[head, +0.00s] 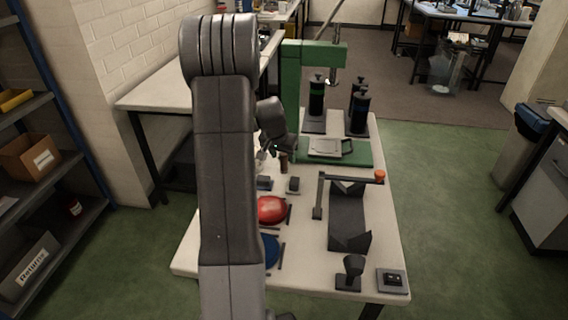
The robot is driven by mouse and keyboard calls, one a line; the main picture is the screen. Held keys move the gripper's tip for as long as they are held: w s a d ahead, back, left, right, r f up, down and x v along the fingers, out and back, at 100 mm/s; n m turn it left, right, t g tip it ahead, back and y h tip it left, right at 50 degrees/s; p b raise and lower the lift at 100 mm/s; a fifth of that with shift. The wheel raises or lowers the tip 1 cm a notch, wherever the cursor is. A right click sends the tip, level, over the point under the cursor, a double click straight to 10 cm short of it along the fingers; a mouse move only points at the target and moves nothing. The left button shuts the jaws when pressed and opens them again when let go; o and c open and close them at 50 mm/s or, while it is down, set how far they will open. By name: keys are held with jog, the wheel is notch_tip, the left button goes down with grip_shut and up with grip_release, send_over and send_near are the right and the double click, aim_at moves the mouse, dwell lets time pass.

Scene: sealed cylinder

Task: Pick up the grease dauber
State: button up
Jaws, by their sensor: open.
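My gripper (265,155) is open above the far left part of the white work table (300,275), partly hidden by my own arm. A small brown upright piece (283,162) stands just right of the fingers. It may be the grease dauber, but it is too small to tell. I cannot tell whether the fingers touch it or are around it.
A green press (335,55) stands at the table's back, with dark cylinders (360,112) beside it. A red round part (271,209), a blue round part (271,250), a black cradle (348,220) with an orange-knobbed lever (380,177), and a joystick (350,270) are nearer.

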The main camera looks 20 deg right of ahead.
aim_at(284, 162)
jog(key=shift+p+x, duration=0.4)
jog(key=shift+x, duration=2.1)
jog(key=shift+a, duration=0.1)
jog(key=c, duration=1)
